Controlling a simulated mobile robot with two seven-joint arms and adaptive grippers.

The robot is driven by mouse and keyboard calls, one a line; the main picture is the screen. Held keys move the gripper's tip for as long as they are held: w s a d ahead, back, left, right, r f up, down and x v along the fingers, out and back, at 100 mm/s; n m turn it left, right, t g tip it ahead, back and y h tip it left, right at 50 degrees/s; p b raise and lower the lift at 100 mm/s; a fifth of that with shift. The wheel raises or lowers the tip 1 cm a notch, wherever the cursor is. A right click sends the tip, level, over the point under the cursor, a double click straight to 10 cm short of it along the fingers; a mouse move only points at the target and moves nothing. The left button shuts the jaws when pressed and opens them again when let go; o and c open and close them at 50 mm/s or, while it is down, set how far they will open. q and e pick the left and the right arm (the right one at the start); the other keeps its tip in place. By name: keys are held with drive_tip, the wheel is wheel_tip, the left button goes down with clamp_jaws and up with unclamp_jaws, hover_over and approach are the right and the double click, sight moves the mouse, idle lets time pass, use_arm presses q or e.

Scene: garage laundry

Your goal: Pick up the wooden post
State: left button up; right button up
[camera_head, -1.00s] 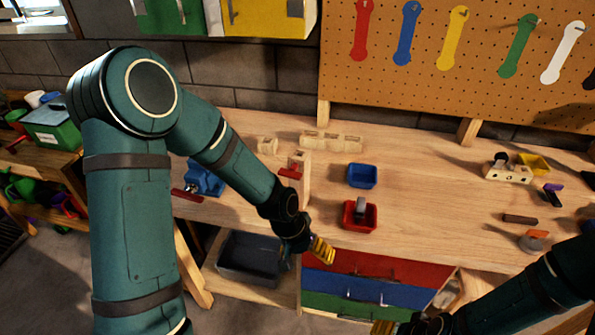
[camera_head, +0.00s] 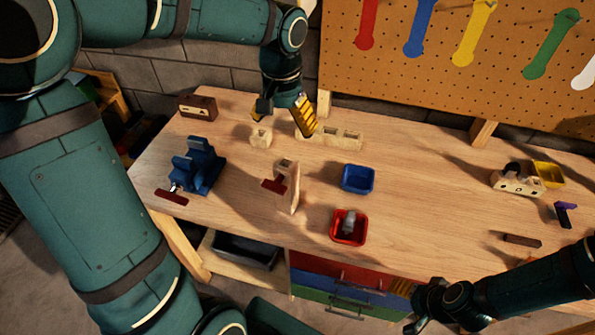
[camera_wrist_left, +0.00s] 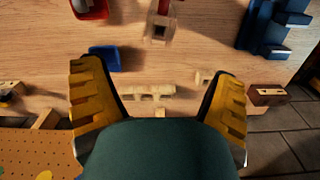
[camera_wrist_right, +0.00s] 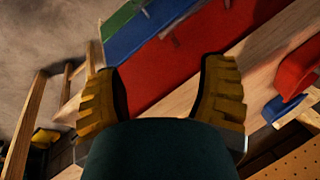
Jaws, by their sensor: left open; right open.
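An upright light wooden post (camera_head: 291,190) stands on the workbench, with a dark red piece (camera_head: 273,185) at its side. It also shows at the top of the left wrist view (camera_wrist_left: 160,24). A small pale wooden block (camera_head: 260,136) and a longer holed wooden block (camera_head: 343,138) lie behind it. My left gripper (camera_head: 283,115) is open and empty, pointing down above the back of the bench near these blocks, behind the post and apart from it. My right gripper (camera_head: 408,304) is open and empty in front of the bench, by the drawers.
A blue vise (camera_head: 203,168) stands left of the post. A blue bin (camera_head: 358,178) and a red bin (camera_head: 349,228) with a grey item inside stand right of it. A pegboard (camera_head: 450,90) rises behind. The bench's middle right (camera_head: 425,185) is clear.

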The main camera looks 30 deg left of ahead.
sight(286, 166)
use_arm(q)
wheel_tip(286, 166, down, 14)
drive_tip(key=shift+r+b, duration=0.1)
drive_tip(key=shift+b, duration=0.35)
drive_tip(key=c, duration=1.4)
